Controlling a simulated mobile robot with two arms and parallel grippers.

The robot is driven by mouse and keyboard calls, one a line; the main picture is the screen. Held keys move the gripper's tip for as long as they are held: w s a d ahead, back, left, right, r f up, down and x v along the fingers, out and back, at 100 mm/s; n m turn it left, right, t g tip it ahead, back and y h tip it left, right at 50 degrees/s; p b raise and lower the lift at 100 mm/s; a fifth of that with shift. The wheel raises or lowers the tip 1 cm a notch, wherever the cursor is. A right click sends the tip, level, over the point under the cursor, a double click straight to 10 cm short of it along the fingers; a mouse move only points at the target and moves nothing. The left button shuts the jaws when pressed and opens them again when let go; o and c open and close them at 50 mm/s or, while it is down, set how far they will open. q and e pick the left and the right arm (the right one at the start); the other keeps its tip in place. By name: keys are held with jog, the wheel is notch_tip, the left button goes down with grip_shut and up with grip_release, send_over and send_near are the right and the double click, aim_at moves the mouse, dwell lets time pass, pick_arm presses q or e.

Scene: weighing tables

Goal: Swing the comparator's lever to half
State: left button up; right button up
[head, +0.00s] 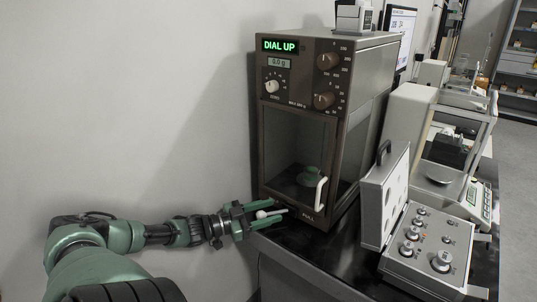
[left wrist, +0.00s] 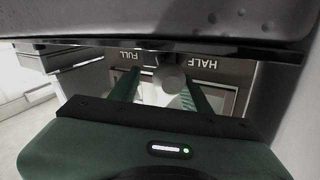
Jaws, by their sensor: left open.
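The comparator (head: 349,62) is a tall brown cabinet on the black table, its display reading "DIAL UP" and a smaller one "0.0 g". Its pale lever (head: 264,214) sticks out low at the front left corner and ends in a round knob. My left gripper (head: 265,212) is open, with its green fingers on either side of the lever. In the left wrist view the knob (left wrist: 172,79) shows between the fingers, with a "FULL" label to its left and a "HALF" label to its right. Contact between fingers and knob cannot be told. My right gripper is out of view.
The comparator's glass door (head: 291,150) is shut and has a white handle (head: 321,192). An open grey weight case (head: 430,262) and a pale balance (head: 408,112) stand to the right. A wall lies close behind my left arm.

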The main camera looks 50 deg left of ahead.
pick_arm(q)
notch_tip(320, 180, up, 18)
jog(key=p, duration=0.8)
